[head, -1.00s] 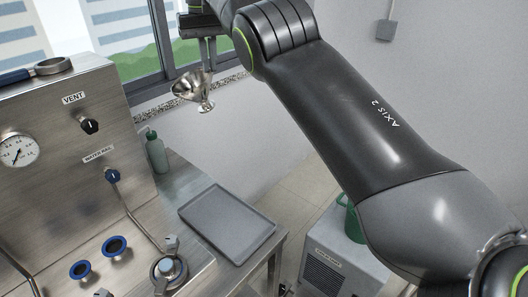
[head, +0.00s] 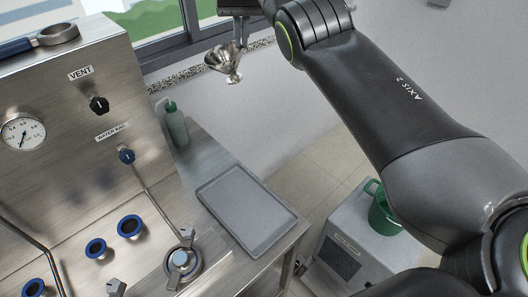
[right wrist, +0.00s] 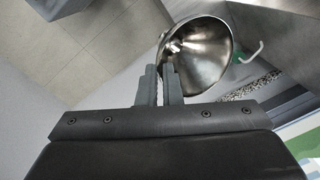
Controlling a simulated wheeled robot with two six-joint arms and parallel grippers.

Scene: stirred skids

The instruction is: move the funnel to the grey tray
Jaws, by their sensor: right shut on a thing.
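The shiny metal funnel (head: 224,62) hangs in the air near the top middle of the head view. My right gripper (head: 240,44) is shut on it. In the right wrist view the funnel (right wrist: 202,62) shows its wide open bowl just beyond the fingertips of my right gripper (right wrist: 163,72). The grey tray (head: 246,207) lies flat on the steel bench top, below the funnel in the picture, and looks empty. The funnel is apart from the tray. My left gripper is not in view.
A green-grey squeeze bottle (head: 175,124) stands behind the tray beside the steel panel (head: 70,105). A valve (head: 183,260) rises near the tray's left front. A green watering can or jug (head: 383,212) stands on a grey box (head: 345,240) right of the bench.

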